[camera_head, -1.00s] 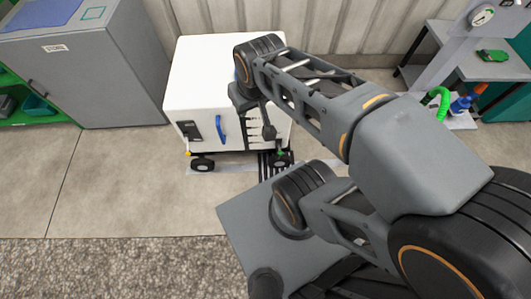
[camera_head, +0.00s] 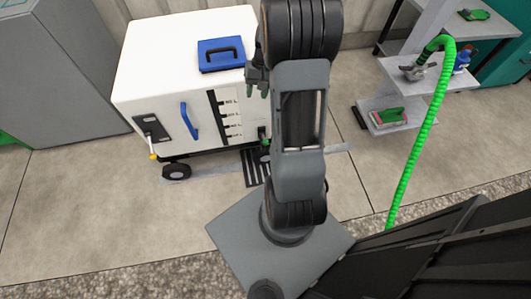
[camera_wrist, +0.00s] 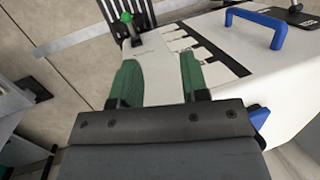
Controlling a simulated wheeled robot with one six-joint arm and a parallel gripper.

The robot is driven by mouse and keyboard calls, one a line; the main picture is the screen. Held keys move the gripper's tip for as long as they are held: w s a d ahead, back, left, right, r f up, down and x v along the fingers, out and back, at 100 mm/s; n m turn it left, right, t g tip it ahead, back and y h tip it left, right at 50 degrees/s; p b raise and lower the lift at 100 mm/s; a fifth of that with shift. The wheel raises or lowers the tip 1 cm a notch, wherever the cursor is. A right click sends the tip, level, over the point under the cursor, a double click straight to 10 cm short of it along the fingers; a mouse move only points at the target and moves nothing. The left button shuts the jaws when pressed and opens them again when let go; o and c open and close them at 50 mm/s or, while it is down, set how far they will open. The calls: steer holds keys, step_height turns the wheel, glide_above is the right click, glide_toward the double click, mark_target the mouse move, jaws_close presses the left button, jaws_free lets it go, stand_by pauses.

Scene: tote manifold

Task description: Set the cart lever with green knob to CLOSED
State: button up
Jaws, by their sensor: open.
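The white cart (camera_head: 165,90) stands left of my arm in the head view; it also shows in the wrist view (camera_wrist: 290,85). The lever's green knob (camera_head: 265,142) is low at the cart's right front corner, partly hidden by my arm. In the wrist view, the green knob (camera_wrist: 126,17) sits on a short dark lever (camera_wrist: 131,32) at the top, beyond my fingertips. My gripper (camera_wrist: 160,68) is open and empty, its two green-padded fingers apart. In the head view my gripper (camera_head: 257,88) is above the cart's right side, apart from the knob.
A second lever with a yellow knob (camera_head: 152,156) is at the cart's left front. The cart has a blue front handle (camera_head: 189,121) and a blue lidded piece (camera_head: 221,54) on top. A green hose (camera_head: 417,130) hangs at the right, near a shelf (camera_head: 397,118).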

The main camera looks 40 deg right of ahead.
mark_target(265, 141)
steer(key=d+f+m+y+b, duration=0.15)
steer(key=d+f+b, duration=0.35)
steer(key=f, duration=0.7)
steer(key=d+f+m+y+b, duration=0.1)
steer(key=d+f+y+b, duration=0.15)
steer(key=d+f, duration=0.65)
steer(key=shift+t, duration=0.4)
steer(key=b+x, duration=0.5)
steer(key=x, duration=1.2)
steer(key=shift+s+a+f, duration=0.15)
steer(key=shift+s+f, duration=0.05)
steer(key=shift+f, duration=0.1)
jaws_close()
steer(key=shift+d, duration=0.25)
steer(key=shift+a, duration=0.1)
steer(key=shift+h+b, duration=0.3)
